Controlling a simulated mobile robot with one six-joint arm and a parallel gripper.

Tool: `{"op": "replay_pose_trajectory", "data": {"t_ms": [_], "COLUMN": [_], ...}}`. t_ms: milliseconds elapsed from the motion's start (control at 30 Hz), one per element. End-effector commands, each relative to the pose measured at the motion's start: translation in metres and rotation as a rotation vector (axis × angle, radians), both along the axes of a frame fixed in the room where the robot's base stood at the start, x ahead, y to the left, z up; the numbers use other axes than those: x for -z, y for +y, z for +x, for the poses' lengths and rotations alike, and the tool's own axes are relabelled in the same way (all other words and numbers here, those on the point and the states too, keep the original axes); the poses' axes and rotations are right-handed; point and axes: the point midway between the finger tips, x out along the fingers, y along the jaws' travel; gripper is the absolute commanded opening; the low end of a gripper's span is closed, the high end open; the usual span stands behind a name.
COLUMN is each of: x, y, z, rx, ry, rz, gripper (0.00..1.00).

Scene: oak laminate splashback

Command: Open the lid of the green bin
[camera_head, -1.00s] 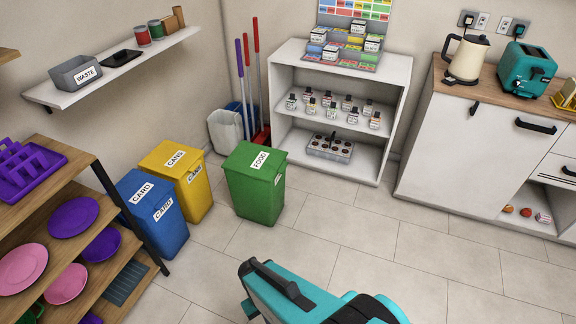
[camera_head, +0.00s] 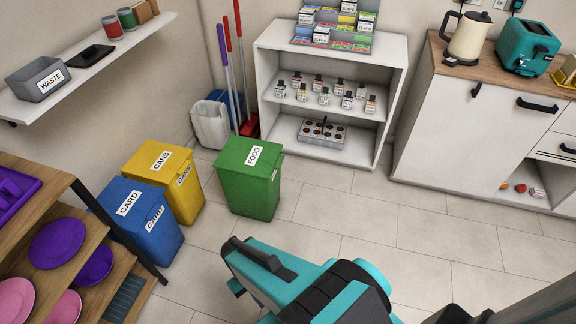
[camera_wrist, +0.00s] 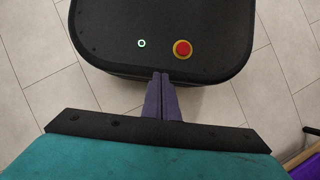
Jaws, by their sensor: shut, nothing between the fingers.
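The green bin (camera_head: 247,187) stands on the tiled floor, upright, with a lid labelled FOOD (camera_head: 253,153). The lid is closed. My gripper shows in the wrist view (camera_wrist: 163,82) with its two dark fingers together and nothing between them. It hangs above my own dark base, which carries a red button. The fingers are apart from the bin, which is not in the wrist view. In the head view my teal arm is at the bottom centre, in front of the bin, and the fingertips cannot be made out there.
A yellow CANS bin (camera_head: 174,198) and a blue CARD bin (camera_head: 150,238) stand left of the green bin. A wooden rack (camera_head: 88,215) with plates is at the left. A white shelf unit (camera_head: 385,105) stands behind. The floor (camera_head: 335,215) right of the green bin is clear.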

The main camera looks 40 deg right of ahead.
Motion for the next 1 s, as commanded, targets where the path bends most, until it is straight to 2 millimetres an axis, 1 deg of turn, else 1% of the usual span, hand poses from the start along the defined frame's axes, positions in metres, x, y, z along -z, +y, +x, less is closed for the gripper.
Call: {"op": "replay_pose_trajectory", "data": {"t_ms": [267, 433, 567, 667, 767, 867, 900, 1000], "x": [0.0, 0.0, 0.001, 0.004, 0.008, 0.013, 0.014, 0.013], "y": [0.001, 0.005, 0.015, 0.029, 0.045, 0.057, 0.059, 0.058], "z": [0.0, -0.002, -0.001, 0.006, 0.022, 0.051, 0.065, 0.098], "rx": [0.007, 0.072, 0.204, 0.364, 0.567, 0.792, 0.881, 1.064], "ry": [0.002, 0.017, 0.046, 0.087, 0.144, 0.213, 0.243, 0.307], "rz": [-0.001, -0.015, -0.031, -0.036, -0.026, 0.002, 0.018, 0.06], "gripper": [0.0, 0.0, 0.0, 0.0, 0.0, 0.0, 0.0, 0.0]}}
